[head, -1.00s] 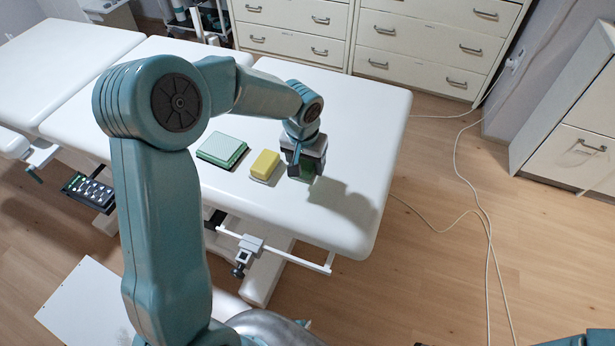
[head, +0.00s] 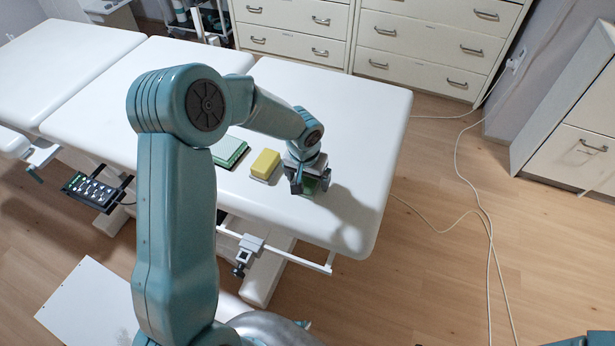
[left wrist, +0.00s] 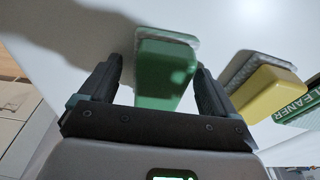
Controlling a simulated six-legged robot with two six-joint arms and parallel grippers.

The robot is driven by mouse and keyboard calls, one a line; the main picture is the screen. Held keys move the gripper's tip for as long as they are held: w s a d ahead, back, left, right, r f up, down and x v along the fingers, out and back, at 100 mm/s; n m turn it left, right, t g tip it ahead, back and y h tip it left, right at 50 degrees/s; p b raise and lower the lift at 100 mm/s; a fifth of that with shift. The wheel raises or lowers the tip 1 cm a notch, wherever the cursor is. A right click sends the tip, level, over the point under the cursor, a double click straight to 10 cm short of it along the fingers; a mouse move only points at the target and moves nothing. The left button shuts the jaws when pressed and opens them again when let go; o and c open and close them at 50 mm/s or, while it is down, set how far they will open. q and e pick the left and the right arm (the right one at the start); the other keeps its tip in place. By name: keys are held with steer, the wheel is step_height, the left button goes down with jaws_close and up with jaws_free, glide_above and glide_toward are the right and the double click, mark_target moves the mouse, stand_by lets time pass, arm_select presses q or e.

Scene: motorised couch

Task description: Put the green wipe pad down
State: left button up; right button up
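The green wipe pad (left wrist: 163,75), a green block with a grey-white underside, shows between the fingers of my left gripper (left wrist: 158,85) in the left wrist view. A gap shows between the pad and the left-hand finger, and the right-hand finger is close beside it. The gripper is open around the pad. In the head view my left gripper (head: 311,186) points down low over the white couch top (head: 375,130), with a little of the green pad (head: 309,188) showing between the fingers. The pad appears to rest on the couch. My right gripper is out of view.
A yellow pad (head: 265,164) lies just left of the gripper; it also shows in the left wrist view (left wrist: 268,95). A green box (head: 230,152) lies further left, partly behind my arm. The couch top to the right is clear. A cable (head: 470,200) runs over the floor.

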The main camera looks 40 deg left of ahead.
mark_target(305, 181)
arm_select(q)
steer(key=shift+r, duration=0.1)
stand_by(0.3)
steer(key=shift+r, duration=0.35)
step_height(305, 181, up, 11)
steer(key=s, duration=0.2)
steer(key=shift+d+r+p, duration=0.15)
steer(key=shift+p, duration=0.2)
